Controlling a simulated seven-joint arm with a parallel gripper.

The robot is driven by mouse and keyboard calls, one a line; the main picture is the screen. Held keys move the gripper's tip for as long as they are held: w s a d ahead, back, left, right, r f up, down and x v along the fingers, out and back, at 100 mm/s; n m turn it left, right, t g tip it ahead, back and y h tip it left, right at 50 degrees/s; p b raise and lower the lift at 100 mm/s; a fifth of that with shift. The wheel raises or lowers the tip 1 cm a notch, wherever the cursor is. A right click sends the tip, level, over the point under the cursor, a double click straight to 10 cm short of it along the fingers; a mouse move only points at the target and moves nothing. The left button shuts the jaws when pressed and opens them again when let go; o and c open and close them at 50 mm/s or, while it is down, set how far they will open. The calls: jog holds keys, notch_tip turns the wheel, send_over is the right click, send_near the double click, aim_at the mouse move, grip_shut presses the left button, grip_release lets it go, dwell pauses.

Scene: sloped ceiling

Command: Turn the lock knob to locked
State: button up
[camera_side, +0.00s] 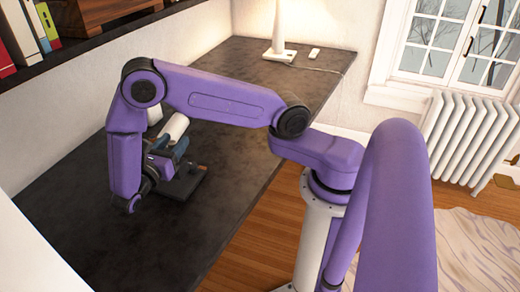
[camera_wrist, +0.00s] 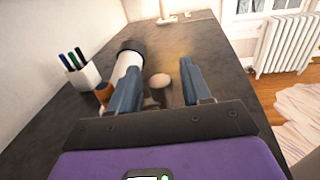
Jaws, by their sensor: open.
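My gripper (camera_wrist: 158,70) is open, with its two blue fingers spread apart. A small rounded brownish knob (camera_wrist: 158,82) shows between the fingers in the wrist view, apart from both as far as I can see. It is probably the lock knob; its turn position is too small to read. In the side view my gripper (camera_side: 177,154) is low over the desk, above a dark flat plate (camera_side: 187,187). The gripper and wrist hide most of what stands on the plate.
A white pen holder (camera_wrist: 84,77) and an orange-brown object (camera_wrist: 103,93) are further left. A lamp (camera_side: 278,35) stands at the desk's far end. The dark desk (camera_side: 90,225) has free room in front.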

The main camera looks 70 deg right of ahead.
jog(key=n+t+y, duration=0.1)
jog(key=n+t, duration=0.1)
jog(key=t, duration=0.1)
jog(key=n+t+y, duration=0.1)
jog(key=n+t, duration=0.1)
jog(key=t, duration=0.2)
jog(key=shift+n, duration=0.4)
jog(key=shift+n+t+y, duration=1.6)
jog(key=shift+t, duration=0.5)
jog(key=v, duration=1.7)
jog(key=s+d+r+m+g+y, duration=0.4)
jog(key=s+m+g+y, duration=0.2)
jog(key=m, duration=0.1)
jog(key=s+d+r+m+g+y, duration=0.4)
jog(key=s+m+g+y, duration=0.2)
jog(key=s+m+y, duration=0.1)
jog(key=shift+s+d+g, duration=0.3)
jog(key=shift+d, duration=0.1)
